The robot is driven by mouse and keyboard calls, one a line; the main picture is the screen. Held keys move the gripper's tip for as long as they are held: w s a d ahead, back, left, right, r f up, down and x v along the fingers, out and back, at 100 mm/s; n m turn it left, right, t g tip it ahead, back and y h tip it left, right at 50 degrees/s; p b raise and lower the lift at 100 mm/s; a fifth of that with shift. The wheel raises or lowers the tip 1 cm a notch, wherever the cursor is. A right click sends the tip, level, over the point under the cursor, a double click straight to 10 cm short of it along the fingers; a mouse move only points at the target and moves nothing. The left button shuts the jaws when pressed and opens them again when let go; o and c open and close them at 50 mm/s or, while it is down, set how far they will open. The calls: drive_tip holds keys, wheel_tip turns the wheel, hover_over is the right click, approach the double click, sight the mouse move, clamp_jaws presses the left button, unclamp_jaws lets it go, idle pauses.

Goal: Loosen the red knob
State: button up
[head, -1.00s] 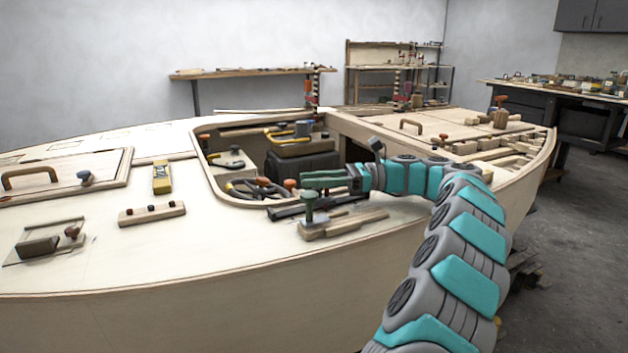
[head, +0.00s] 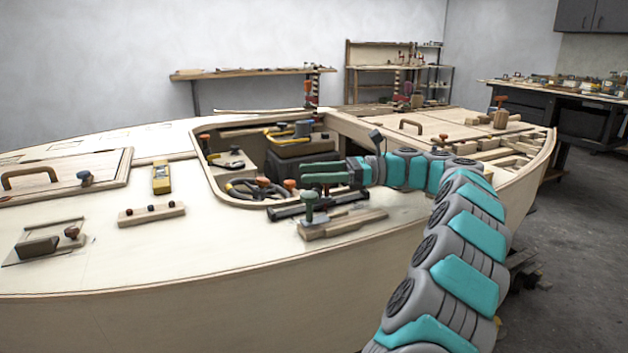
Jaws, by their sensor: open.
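My gripper (head: 304,173) has green fingers that point left, over the front edge of the hull's recessed opening. It is open, and I see nothing between the fingers. An orange-red knob (head: 289,184) stands just left of and below the fingertips. A darker red knob (head: 263,182) sits further left, by a dark curved handle in the opening. I cannot tell which one is the task's red knob, or whether the fingers touch the orange-red one.
A black bar (head: 290,211) and wooden strips (head: 345,224) lie below my gripper. A dark box (head: 300,166) stands in the opening behind it. A wooden strip with small knobs (head: 151,213) lies left. The pale deck (head: 160,258) front left is largely clear.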

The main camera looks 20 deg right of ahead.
drive_tip(key=shift+s+r, duration=0.1)
drive_tip(key=shift+r, duration=0.8)
drive_tip(key=s+a+b, duration=0.1)
drive_tip(key=s+a, duration=0.1)
drive_tip(key=s, duration=0.5)
drive_tip(key=s+a+r+b, duration=0.1)
drive_tip(key=s, duration=0.7)
drive_tip(key=shift+s+a+r, duration=0.2)
drive_tip(key=shift+a, duration=0.2)
